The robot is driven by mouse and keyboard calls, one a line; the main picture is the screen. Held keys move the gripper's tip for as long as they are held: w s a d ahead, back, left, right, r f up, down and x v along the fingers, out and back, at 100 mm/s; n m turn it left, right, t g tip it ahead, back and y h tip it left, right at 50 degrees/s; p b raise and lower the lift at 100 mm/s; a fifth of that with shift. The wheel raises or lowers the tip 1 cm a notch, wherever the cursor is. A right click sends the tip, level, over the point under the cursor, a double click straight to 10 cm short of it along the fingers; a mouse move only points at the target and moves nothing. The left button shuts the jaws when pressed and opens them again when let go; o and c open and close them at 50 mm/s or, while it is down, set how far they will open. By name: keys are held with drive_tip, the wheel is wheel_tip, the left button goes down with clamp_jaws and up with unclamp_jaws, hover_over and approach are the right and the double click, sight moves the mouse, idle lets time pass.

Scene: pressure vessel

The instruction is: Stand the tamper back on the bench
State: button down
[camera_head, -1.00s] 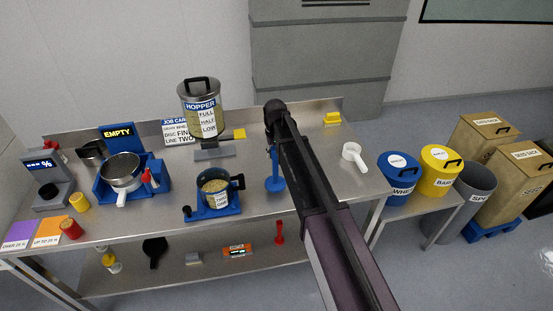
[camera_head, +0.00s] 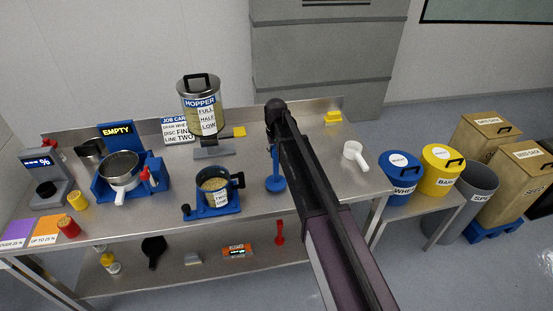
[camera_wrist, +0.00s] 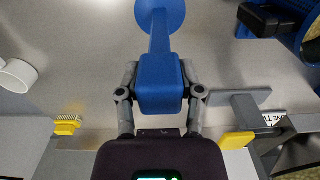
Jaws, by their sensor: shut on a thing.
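The blue tamper (camera_head: 275,183) is upright near the middle of the bench (camera_head: 320,180), its round foot down and its handle up. In the head view its foot is at or just above the bench top; I cannot tell whether it touches. In the wrist view the tamper (camera_wrist: 160,78) has its block-shaped handle between both fingers of my gripper (camera_wrist: 160,95), with the shaft and round foot beyond. My gripper is shut on the handle. In the head view my arm hides most of the gripper and the upper handle.
A pot (camera_head: 217,190) in a blue holder stands left of the tamper. The hopper (camera_head: 203,108) stands behind on the left. A white scoop (camera_head: 355,154) lies to the right, and a yellow brush (camera_head: 333,117) lies at the back. Bare bench lies between tamper and scoop.

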drive_tip(key=shift+f+b, duration=0.6)
drive_tip(key=shift+f, duration=0.4)
drive_tip(key=shift+c, duration=1.3)
unclamp_jaws()
wheel_tip(320, 180, up, 12)
drive_tip(key=p, duration=1.2)
drive_tip(key=shift+r, duration=0.2)
